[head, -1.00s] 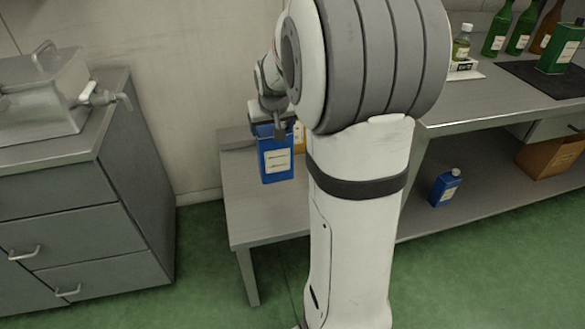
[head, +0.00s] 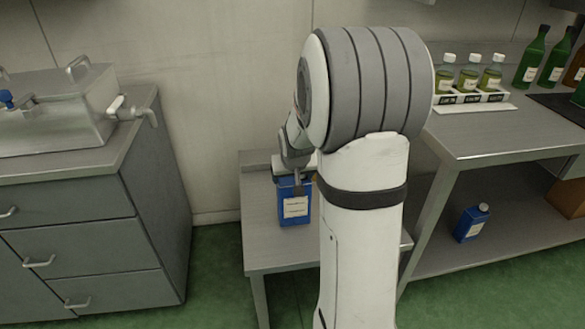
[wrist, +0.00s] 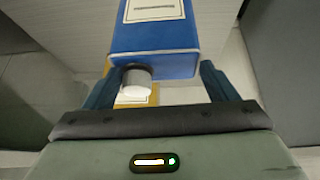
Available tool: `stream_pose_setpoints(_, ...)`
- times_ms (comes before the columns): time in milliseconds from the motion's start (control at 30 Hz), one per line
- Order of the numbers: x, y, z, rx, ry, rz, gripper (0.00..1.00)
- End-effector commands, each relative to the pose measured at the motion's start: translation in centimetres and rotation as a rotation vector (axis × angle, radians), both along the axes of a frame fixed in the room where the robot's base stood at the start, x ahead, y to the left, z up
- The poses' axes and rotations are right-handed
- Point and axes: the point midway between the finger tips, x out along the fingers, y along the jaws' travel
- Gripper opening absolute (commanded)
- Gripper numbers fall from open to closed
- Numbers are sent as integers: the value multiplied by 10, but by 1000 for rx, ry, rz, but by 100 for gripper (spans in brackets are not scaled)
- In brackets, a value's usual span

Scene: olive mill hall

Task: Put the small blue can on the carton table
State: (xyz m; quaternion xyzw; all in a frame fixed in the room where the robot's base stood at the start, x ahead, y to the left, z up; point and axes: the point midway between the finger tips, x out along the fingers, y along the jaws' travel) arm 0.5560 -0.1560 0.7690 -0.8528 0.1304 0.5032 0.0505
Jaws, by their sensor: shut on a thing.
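A blue can (head: 295,207) with a white label is held upright by my gripper (head: 294,180) over the low grey table (head: 275,254) in the head view. My gripper is shut on the can's upper part. I cannot tell whether the can's base touches the tabletop. A yellow thing with a pale label (wrist: 137,100) shows partly behind the cap. My arm hides the right part of the table in the head view.
Another blue can (head: 472,222) stands on the lower shelf of the workbench (head: 500,143) at right. Bottles in a holder (head: 470,97) and green bottles stand on the bench. A grey drawer cabinet (head: 85,235) with a metal tank (head: 55,110) is at left.

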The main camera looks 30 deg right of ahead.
Motion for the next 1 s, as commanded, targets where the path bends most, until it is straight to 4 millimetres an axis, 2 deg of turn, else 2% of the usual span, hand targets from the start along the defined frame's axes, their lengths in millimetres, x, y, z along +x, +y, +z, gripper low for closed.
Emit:
stream_pose_setpoints(433,1,-1,-4,-2,-7,-1,8)
stream_pose_setpoints(467,0,-1,-5,-1,-2,-1,82)
stream_pose_setpoints(700,0,-1,-5,-1,-1,-1,100)
stream_pose_setpoints(1000,0,-1,0,0,-2,-2,100)
